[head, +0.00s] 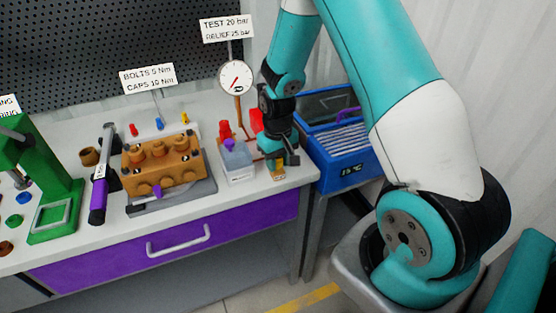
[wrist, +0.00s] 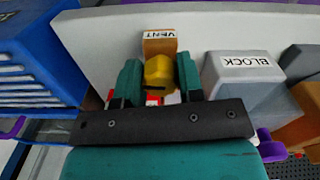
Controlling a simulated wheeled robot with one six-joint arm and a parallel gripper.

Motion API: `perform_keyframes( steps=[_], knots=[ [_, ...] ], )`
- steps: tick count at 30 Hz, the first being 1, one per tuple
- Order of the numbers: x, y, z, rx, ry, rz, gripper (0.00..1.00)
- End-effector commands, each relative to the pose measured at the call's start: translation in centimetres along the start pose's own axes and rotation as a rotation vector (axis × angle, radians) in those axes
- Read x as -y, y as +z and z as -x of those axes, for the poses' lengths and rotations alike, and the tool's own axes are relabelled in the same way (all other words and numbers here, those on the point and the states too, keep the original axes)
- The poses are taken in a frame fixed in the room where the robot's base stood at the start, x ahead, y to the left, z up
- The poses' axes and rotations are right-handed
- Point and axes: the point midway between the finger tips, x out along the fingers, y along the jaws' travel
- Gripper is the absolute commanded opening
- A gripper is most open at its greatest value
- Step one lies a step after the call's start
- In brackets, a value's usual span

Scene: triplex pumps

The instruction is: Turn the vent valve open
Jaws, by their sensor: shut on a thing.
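The vent valve shows in the wrist view as a yellow knob (wrist: 158,72) in front of an orange-brown block with a VENT label (wrist: 159,36). My gripper (wrist: 158,80) has one finger on each side of the yellow knob and is shut on it. In the head view my gripper (head: 278,160) points down at the right end of the bench, and a small yellow-brown part of the vent block (head: 277,175) shows below it. The knob itself is mostly hidden there by the gripper.
A clear-grey box labelled BLOCK (wrist: 245,72) stands close beside the vent. A blue crate (head: 340,150) is right of the bench. A pressure gauge (head: 235,77) stands behind, left of my arm. A brown pump (head: 162,163) sits further left on the bench.

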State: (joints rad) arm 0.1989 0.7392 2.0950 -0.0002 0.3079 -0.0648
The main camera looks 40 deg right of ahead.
Motion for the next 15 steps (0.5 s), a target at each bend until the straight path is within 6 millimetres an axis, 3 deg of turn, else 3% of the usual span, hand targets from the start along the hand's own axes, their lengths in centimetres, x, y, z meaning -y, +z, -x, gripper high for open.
perform_keyframes(
  steps=[1, 4, 15],
  knots=[
    [-0.02, -0.09, 0.09, -0.003, 0.000, -0.001, 0.40],
    [-0.02, -0.08, 0.08, -0.002, 0.000, -0.001, 0.60],
    [-0.01, -0.09, 0.88, -0.003, 0.000, -0.001, 0.60]
  ],
)
